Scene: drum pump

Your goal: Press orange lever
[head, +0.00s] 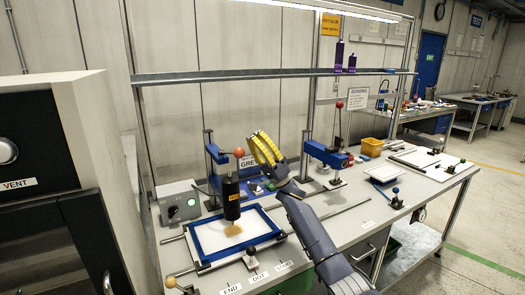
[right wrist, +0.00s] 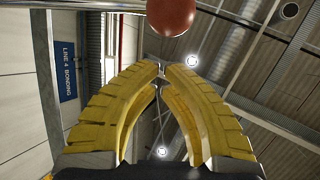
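The orange lever shows as an orange ball knob (head: 239,153) above the black cylinder of the blue press at the left of the bench. My right gripper (head: 257,135), with yellow ribbed fingers, is just right of the knob in the head view, its fingers pointing up. In the right wrist view, a red-orange ball (right wrist: 172,15) sits beyond the fingertips, apart from them. The fingers of my right gripper (right wrist: 160,68) come together at the tips with nothing between them. My left gripper is not in view.
A blue-framed tray (head: 205,250) lies below the black cylinder. A second blue press (head: 325,155) with a red ball (head: 339,105) stands right of my arm. A grey box with a green button (head: 192,202) is at the left. A yellow bin (head: 372,146) stands at the back.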

